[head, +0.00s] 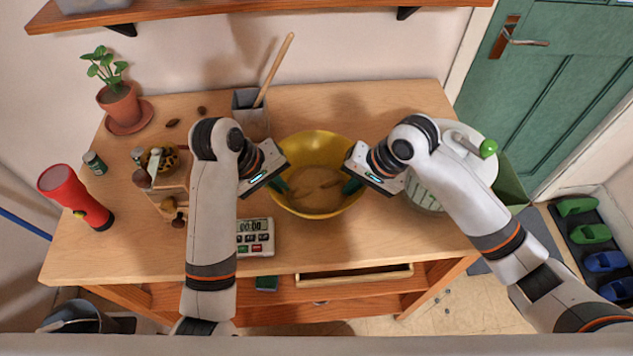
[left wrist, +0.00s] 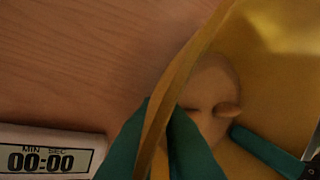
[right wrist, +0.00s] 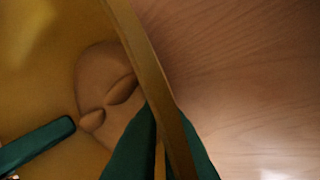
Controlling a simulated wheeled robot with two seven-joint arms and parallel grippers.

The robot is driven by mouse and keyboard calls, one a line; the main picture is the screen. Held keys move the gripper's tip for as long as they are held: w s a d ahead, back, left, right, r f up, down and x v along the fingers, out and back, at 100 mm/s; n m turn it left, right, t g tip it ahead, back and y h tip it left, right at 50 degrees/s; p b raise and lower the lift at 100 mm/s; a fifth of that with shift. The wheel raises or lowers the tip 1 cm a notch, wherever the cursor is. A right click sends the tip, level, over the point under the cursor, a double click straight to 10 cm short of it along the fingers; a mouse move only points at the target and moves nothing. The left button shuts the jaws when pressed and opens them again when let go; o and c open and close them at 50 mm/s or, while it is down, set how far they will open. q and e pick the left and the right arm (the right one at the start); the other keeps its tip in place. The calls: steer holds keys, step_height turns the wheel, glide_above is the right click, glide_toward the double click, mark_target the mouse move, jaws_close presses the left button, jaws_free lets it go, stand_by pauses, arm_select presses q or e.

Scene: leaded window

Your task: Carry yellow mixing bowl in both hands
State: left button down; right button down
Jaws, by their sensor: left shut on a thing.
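The yellow mixing bowl (head: 318,146) is at the middle of the wooden table, upright, with a pale dough-like mass (head: 314,184) inside. I cannot tell whether its base touches the table. My left gripper (head: 279,186) is at the bowl's left rim. In the left wrist view its teal fingers (left wrist: 160,140) are shut on the rim (left wrist: 185,70), one inside and one outside. My right gripper (head: 352,186) is at the opposite rim. In the right wrist view its fingers (right wrist: 163,145) close on the rim (right wrist: 140,50) from both sides.
A kitchen timer (head: 255,238) reading 00:00 lies close at the bowl's front left. A grey pot (head: 250,113) with a wooden stick stands behind. A white-lidded container (head: 465,165) is right, under my right arm.

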arm_select(q)
steer(key=shift+a, duration=0.15)
arm_select(e)
steer(key=shift+d+r, duration=0.1)
